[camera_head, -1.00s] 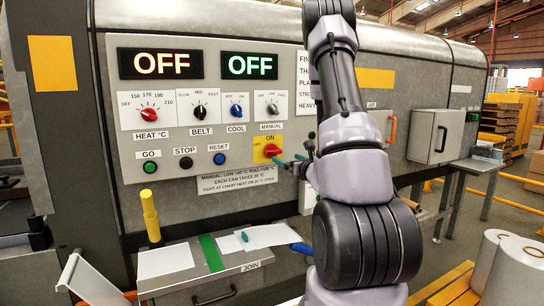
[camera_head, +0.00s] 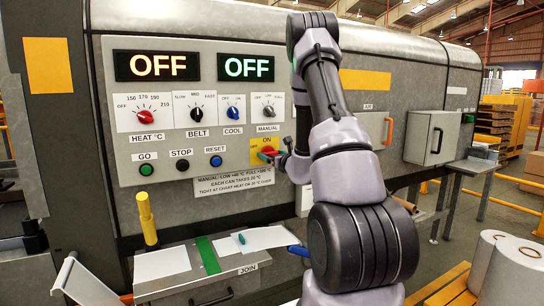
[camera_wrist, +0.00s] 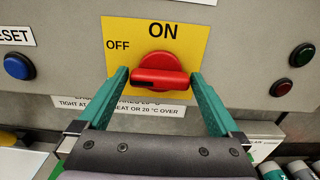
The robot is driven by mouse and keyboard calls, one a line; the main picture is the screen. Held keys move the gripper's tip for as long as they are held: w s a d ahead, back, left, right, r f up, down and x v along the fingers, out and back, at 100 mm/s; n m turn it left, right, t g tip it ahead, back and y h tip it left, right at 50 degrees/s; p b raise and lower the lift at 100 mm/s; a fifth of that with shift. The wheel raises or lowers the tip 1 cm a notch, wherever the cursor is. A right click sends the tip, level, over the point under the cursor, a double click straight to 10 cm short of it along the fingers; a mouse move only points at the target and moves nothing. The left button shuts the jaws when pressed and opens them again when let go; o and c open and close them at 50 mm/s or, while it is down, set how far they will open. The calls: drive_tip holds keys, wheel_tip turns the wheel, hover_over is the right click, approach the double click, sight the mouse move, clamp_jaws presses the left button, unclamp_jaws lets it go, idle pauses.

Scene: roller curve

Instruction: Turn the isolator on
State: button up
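The isolator is a red rotary knob (camera_wrist: 160,72) on a yellow plate (camera_wrist: 116,28) marked ON at the top and OFF at the left. Its handle bar lies about level, towards the OFF side. In the head view the knob (camera_head: 267,152) sits at the panel's lower right, partly covered by my gripper (camera_head: 277,156). In the wrist view my gripper (camera_wrist: 159,74) is open, with one teal finger on each side of the knob. I see gaps beside the knob and cannot tell if either fingertip touches the plate.
A blue RESET button (camera_wrist: 18,66) is left of the plate; dark red (camera_wrist: 281,87) and green (camera_wrist: 302,55) buttons are right. Heat (camera_head: 145,117), belt (camera_head: 196,114), cool (camera_head: 232,113) and manual (camera_head: 268,111) knobs sit above. Both displays (camera_head: 157,65) read OFF. A shelf (camera_head: 215,267) juts out below.

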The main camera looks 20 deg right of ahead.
drive_tip(key=c, duration=0.9)
drive_tip(key=shift+c, duration=0.2)
drive_tip(key=shift+m, duration=0.3)
drive_tip(key=m, duration=0.4)
drive_tip(key=shift+d, duration=0.1)
drive_tip(key=m, duration=0.5)
drive_tip(key=shift+f+m, duration=0.1)
drive_tip(key=shift+m, duration=4)
